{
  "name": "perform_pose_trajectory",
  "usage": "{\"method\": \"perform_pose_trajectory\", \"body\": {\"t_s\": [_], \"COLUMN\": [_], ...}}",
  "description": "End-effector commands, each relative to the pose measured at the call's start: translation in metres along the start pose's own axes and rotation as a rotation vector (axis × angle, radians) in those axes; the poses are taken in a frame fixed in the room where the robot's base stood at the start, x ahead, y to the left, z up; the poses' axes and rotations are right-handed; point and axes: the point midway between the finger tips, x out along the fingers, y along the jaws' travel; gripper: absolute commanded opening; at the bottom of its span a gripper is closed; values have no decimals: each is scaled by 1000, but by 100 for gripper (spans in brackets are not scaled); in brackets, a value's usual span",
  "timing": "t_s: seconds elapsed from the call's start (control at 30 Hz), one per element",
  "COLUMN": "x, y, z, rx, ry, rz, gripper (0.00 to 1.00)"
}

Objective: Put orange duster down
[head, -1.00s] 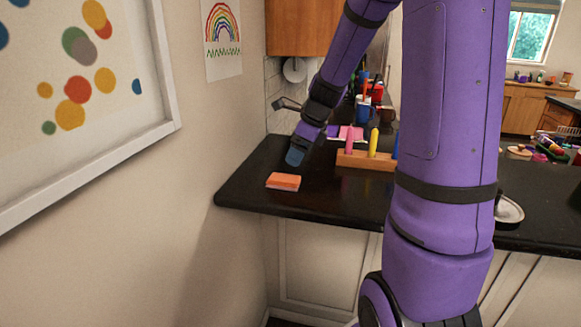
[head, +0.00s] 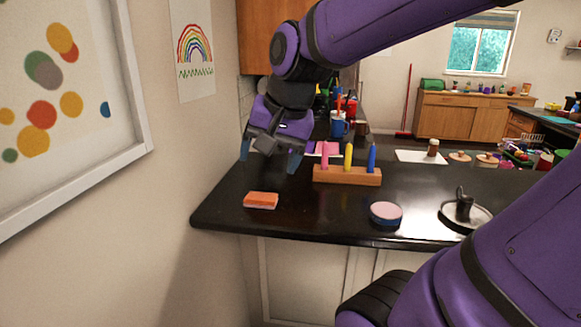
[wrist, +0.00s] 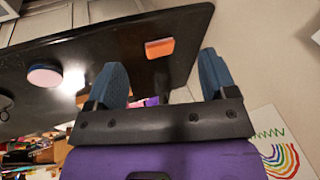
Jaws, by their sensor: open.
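The orange duster (head: 261,200) lies flat on the black countertop (head: 320,222), near its front left corner. It also shows in the wrist view (wrist: 160,48), beyond and between my fingertips. My gripper (head: 270,160) is open and empty. It hangs above the counter, behind and above the duster and apart from it. In the wrist view the two blue fingers of my gripper (wrist: 160,80) stand wide apart with nothing between them.
A wooden block (head: 347,175) with pink, yellow and blue pegs stands right of my gripper. A round pink-topped blue pad (head: 386,213) and a round plate (head: 466,216) lie farther right. The wall with a framed picture (head: 125,110) is close on the left.

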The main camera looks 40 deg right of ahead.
Motion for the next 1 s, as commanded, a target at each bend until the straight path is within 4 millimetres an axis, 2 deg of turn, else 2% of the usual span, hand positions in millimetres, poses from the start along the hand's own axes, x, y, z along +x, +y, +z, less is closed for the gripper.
{"method": "perform_pose_trajectory", "body": {"t_s": [0.03, 0.1, 0.2, 0.33, 0.5, 1.0], "x": [-9, -17, -25, -30, -32, -32], "y": [3, 10, 18, 26, 30, 30], "z": [15, 31, 48, 61, 65, 65], "rx": [-134, -310, -515, -684, -756, -752], "ry": [23, 48, 79, 105, 115, 114], "rz": [-4, 1, 11, 22, 30, 30], "gripper": [78, 78, 78, 78, 78, 78]}}
